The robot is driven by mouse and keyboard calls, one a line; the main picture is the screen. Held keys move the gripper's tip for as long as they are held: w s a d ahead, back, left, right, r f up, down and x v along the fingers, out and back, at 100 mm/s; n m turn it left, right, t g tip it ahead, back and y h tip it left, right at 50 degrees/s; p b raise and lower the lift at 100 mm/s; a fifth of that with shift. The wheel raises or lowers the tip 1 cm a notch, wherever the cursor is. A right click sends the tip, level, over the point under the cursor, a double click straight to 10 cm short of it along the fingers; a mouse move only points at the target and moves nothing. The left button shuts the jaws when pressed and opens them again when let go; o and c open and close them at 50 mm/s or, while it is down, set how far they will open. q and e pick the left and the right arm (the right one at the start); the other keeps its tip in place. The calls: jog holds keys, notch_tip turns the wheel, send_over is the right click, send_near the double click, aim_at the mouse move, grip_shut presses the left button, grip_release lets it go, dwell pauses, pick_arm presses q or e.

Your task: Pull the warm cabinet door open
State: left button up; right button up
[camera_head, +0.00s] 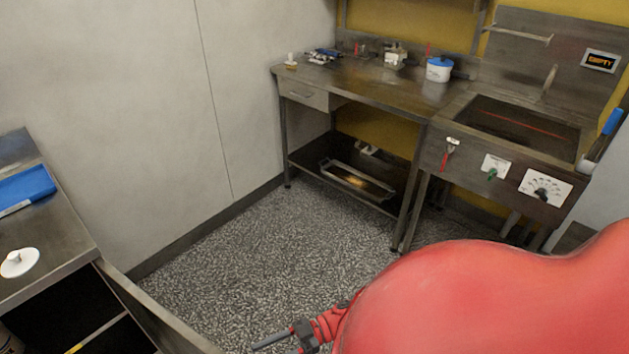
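A steel cabinet (45,262) stands at the lower left, and its dark inside with a shelf shows below the top. A metal panel (165,322) runs from its right corner toward the bottom of the picture and looks like its door standing open; no label confirms that this is the warm cabinet. No handle shows on the panel. My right gripper (287,341), with dark grey fingers, is at the bottom centre, to the right of the panel and apart from it in the picture. How far its fingers are spread is unclear. My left gripper is not in view.
A blue tray (25,188) and a white round piece (19,262) lie on the cabinet top. A steel workbench (372,83) and a machine (520,130) with dials stand along the back. Speckled floor (270,250) between them is clear.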

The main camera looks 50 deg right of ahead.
jog(key=b+v, duration=1.2)
jog(key=v, duration=0.1)
jog(key=shift+d, duration=0.25)
jog(key=shift+s, duration=0.1)
dwell(0.3)
